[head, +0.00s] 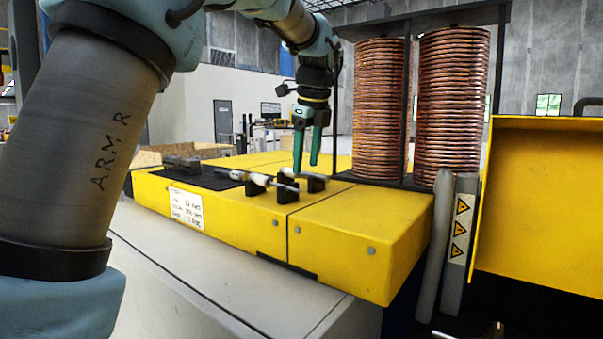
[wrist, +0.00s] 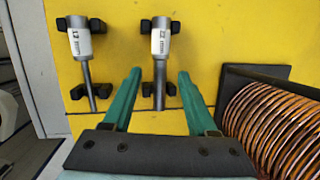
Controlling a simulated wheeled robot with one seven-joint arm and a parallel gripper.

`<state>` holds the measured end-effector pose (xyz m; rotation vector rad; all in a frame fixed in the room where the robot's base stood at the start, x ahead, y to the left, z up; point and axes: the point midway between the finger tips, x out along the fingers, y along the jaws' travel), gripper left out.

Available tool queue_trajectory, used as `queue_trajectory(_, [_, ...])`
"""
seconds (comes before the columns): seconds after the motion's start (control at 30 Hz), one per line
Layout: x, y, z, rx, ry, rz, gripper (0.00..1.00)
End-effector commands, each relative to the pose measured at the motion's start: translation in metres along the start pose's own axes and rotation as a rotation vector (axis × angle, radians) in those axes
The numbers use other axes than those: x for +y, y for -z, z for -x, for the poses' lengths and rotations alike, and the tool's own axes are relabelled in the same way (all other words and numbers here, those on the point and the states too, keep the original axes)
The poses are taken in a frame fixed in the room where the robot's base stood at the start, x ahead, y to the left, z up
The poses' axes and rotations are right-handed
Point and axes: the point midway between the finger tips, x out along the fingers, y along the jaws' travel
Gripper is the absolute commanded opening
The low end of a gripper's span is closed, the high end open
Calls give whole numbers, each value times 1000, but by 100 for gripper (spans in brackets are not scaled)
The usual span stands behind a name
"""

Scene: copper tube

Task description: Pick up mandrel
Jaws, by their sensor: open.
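Two mandrels lie on black cradles on a yellow bench top. Each has a thick grey body with a white printed label and a thinner grey rod; the print is too small to read. In the wrist view, the left mandrel (wrist: 81,43) and the right mandrel (wrist: 161,42) lie side by side. My gripper (wrist: 160,72) is open and empty, and its green fingers appear on either side of the right mandrel's rod. In the head view, my gripper (head: 305,167) points down over the cradles; one mandrel (head: 262,180) shows in front of it. Contact cannot be told.
Two tall copper tube coils (head: 380,110) stand on a dark base to the right of my gripper; one coil (wrist: 275,125) is close in the wrist view. A black mat (head: 205,180) with dark parts lies left. A yellow panel (head: 540,200) rises at the right.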

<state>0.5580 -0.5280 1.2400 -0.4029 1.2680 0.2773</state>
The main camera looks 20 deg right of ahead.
Motion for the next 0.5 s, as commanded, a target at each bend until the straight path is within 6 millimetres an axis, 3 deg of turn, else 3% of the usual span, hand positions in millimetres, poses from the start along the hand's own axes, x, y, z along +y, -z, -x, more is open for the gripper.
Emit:
queue_trajectory(0.2, [0,0,-20,0,0,-1,58])
queue_trajectory(0.4, [0,0,-21,0,1,0,58])
queue_trajectory(0.5, [0,0,-21,0,1,-1,49])
